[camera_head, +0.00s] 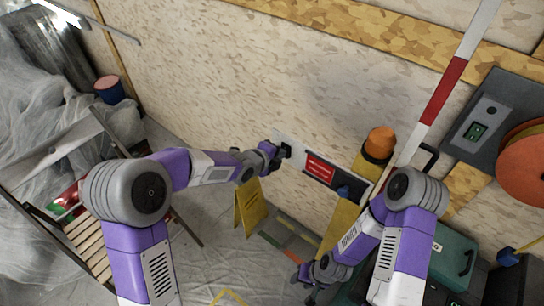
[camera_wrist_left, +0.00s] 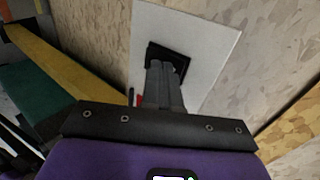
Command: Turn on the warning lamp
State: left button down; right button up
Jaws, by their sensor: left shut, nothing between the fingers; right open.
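The warning lamp (camera_head: 380,142) is an orange dome on a black collar, on top of a yellow post against the wall. A pale plate (camera_head: 292,138) with a black switch is fixed to the wall left of the lamp. My left gripper (camera_head: 281,152) is at this switch with its fingers shut. In the left wrist view, the shut fingers (camera_wrist_left: 163,85) reach the black switch (camera_wrist_left: 172,58) on the white plate (camera_wrist_left: 205,40) and cover part of it; I cannot tell if they touch. My right gripper (camera_head: 308,284) is open and low, near the floor.
A red sign (camera_head: 320,168) hangs between plate and lamp. A yellow floor sign (camera_head: 251,207) stands below my left gripper. A red-and-white pole (camera_head: 443,91), a grey reel panel (camera_head: 488,118) and a green case (camera_head: 452,256) are at right. A wooden slatted chair (camera_head: 88,236) stands left.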

pick_arm(q)
jog(key=f+p+v, duration=0.1)
jog(key=v, duration=1.2)
jog(key=shift+s+a, duration=0.3)
jog(key=shift+s, duration=0.15)
pick_arm(e)
jog(key=shift+s+a+r, duration=0.2)
jog(key=shift+s+r, duration=0.15)
jog(key=shift+r, duration=0.3)
